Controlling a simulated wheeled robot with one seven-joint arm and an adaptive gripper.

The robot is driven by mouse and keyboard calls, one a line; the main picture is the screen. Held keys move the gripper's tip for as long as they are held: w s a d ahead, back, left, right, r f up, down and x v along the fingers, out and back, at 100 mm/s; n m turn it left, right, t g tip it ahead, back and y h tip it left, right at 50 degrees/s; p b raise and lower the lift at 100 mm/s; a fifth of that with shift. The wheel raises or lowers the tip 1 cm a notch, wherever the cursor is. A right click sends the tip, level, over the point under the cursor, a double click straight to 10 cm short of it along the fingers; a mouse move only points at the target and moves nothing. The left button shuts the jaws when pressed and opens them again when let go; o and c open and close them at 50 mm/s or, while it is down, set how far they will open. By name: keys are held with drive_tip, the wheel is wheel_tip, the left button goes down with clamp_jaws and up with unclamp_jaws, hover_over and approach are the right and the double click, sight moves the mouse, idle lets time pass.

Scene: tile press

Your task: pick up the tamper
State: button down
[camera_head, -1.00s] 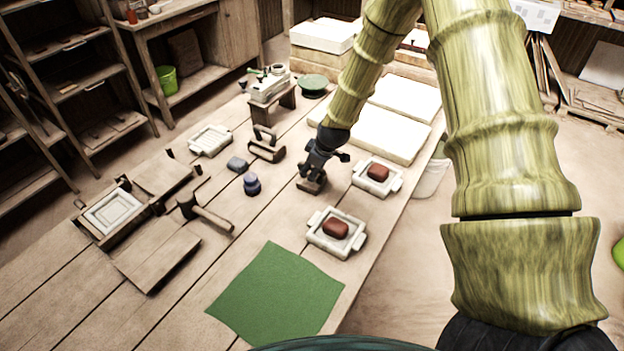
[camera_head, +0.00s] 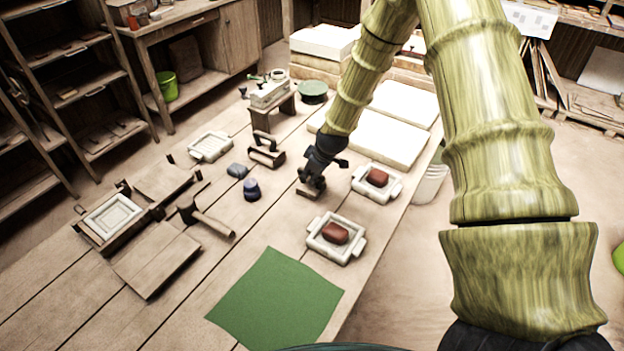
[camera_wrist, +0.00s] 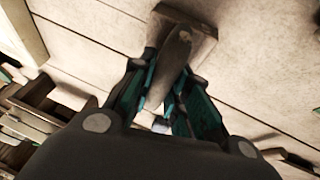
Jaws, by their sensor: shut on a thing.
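The tamper (camera_head: 307,193) is a small tool with a flat wooden block at its foot, at the middle right of the table. In the wrist view its pale handle (camera_wrist: 168,65) runs up between my fingers from the block (camera_wrist: 198,28). My gripper (camera_head: 312,178) is shut on the handle, with a finger on each side. From the head view my gripper hides most of the handle. The block is at or very near the table top; I cannot tell whether it touches.
Two white molds with red clay stand close by, one at the right (camera_head: 364,187) and one in front (camera_head: 325,247). A green cloth (camera_head: 275,300) lies nearer. A dark blue knobbed piece (camera_head: 251,190) and a hammer (camera_head: 208,218) are to the left. White slabs (camera_head: 385,140) lie behind.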

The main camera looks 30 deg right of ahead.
drive_tip(key=shift+r+b, duration=1)
drive_tip(key=shift+r, duration=4)
drive_tip(key=c, duration=1.9)
unclamp_jaws()
drive_tip(key=shift+w, duration=0.1)
clamp_jaws()
